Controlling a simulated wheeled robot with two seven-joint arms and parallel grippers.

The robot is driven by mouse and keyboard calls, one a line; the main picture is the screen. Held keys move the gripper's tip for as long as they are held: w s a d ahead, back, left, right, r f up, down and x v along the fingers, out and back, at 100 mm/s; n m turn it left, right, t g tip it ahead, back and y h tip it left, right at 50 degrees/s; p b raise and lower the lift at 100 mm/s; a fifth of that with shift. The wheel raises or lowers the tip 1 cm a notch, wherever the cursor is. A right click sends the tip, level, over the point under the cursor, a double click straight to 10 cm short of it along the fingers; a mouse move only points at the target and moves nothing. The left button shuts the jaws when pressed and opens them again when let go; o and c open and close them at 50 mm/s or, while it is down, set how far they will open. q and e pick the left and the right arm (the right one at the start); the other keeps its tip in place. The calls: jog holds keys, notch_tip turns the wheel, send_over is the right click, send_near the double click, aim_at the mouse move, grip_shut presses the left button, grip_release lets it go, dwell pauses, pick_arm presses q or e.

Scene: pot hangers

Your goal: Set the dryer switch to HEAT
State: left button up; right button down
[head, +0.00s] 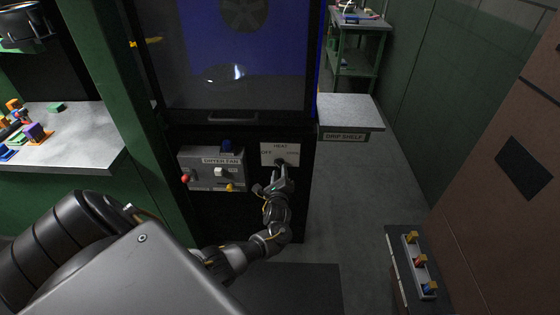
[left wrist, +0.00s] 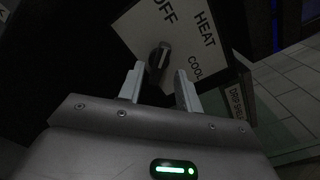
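The dryer switch is a small dark knob (left wrist: 160,55) on a white plate (head: 280,153) on the dryer's lower front. The plate reads OFF at left, HEAT at top and COOL at right. The plate is turned clockwise in the left wrist view (left wrist: 190,40). There the knob's long side runs up toward OFF, but its exact setting is hard to tell. My left gripper (head: 277,172) is right in front of the plate. In the left wrist view its two fingers (left wrist: 160,70) are apart, with the knob between or just beyond their tips; contact cannot be told. My right gripper is not in view.
A grey DIPPER FAN box (head: 211,172) with several controls is just left of the plate. The DRIP SHELF (head: 347,110) juts out at right. A bench (head: 80,130) with coloured blocks stands at left. A small switch strip (head: 419,265) is at lower right. The floor between is clear.

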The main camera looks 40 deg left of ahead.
aim_at(280, 165)
pick_arm(q)
jog(key=shift+m, duration=0.5)
jog(key=shift+f, duration=0.1)
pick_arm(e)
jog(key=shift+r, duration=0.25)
pick_arm(q)
jog(key=shift+w+a, duration=0.1)
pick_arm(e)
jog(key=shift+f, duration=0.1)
pick_arm(q)
jog(key=shift+b+x, duration=0.8)
jog(key=shift+x, duration=0.5)
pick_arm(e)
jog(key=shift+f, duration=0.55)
